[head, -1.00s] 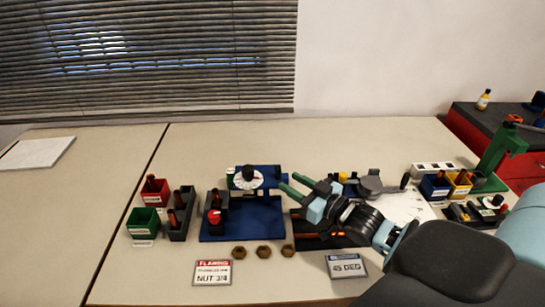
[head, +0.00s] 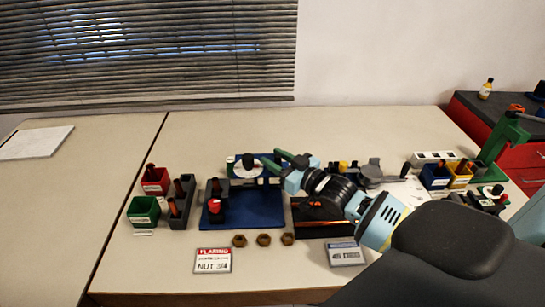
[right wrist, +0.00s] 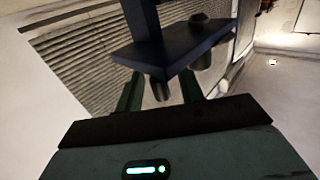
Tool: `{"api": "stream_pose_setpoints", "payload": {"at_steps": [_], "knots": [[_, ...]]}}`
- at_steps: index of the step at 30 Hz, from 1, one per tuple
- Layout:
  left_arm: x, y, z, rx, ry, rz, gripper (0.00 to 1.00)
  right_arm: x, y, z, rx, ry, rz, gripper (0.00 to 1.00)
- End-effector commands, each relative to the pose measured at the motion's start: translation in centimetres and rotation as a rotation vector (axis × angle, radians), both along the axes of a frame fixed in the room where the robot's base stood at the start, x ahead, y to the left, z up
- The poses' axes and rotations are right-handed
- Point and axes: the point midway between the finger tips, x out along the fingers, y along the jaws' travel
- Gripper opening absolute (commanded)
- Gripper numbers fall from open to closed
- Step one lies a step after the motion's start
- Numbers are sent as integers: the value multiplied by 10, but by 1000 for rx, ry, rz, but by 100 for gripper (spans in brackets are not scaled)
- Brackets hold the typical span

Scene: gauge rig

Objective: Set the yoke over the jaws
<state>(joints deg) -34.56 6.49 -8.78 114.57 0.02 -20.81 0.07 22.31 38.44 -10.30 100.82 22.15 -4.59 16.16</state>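My right gripper (head: 276,160) is at the back of the blue rig base (head: 258,212), just right of a white dial (head: 246,171) and beside the blue bar (head: 270,180) there. In the right wrist view its green fingers (right wrist: 160,94) stand apart, below a dark blue plate (right wrist: 172,48). A short dark peg under the plate shows between them, with gaps on both sides. A dark block with a red knob (head: 215,206) stands on the base's left part. I cannot tell surely which parts are the yoke and the jaws. My left gripper is out of view.
Three brass nuts (head: 263,240) lie in front of the base. Red (head: 155,183) and green (head: 143,212) bins are left. A dark tray (head: 318,231) lies under my right arm. The table's far left is mostly clear.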

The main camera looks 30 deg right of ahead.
Motion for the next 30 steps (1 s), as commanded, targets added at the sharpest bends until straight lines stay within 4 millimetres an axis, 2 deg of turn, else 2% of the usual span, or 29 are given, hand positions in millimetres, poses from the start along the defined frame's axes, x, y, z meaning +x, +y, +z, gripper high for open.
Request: {"api": "stream_pose_setpoints", "payload": {"at_steps": [6,15,24,30], "knots": [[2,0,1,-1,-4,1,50,12,3,0,-1,1,0,38],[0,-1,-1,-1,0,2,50,13,4,0,-1,1,1,38],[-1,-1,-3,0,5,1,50,13,3,0,0,1,0,0],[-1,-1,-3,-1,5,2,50,13,3,0,0,1,0,0]]}}
